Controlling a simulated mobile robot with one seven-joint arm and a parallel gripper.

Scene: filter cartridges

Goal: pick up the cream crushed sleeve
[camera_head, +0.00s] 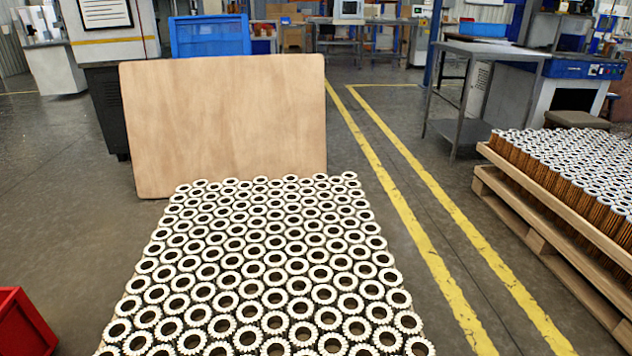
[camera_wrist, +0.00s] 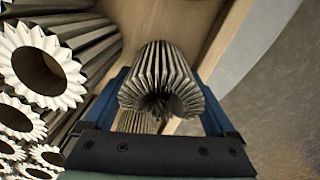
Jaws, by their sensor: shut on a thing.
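The cream crushed sleeve (camera_wrist: 160,68) is a pleated cylinder in the middle of the wrist view. Its near end is folded inward and ragged, unlike the clean round ends beside it. My gripper (camera_wrist: 163,98) has a blue finger on each side of it and is shut on it. Intact pleated cartridges (camera_wrist: 38,66) stand to its left in the wrist view, with open star-edged ends. In the head view my gripper does not show, and the cartridges (camera_head: 275,298) form a dense block of upright rows.
A plain wooden board (camera_head: 225,120) stands upright behind the block. A second load of cartridges (camera_head: 585,160) sits on a wooden pallet (camera_head: 540,205) at the right. A red crate (camera_head: 20,325) is at the lower left. Yellow-lined floor (camera_head: 425,195) is clear between block and pallet.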

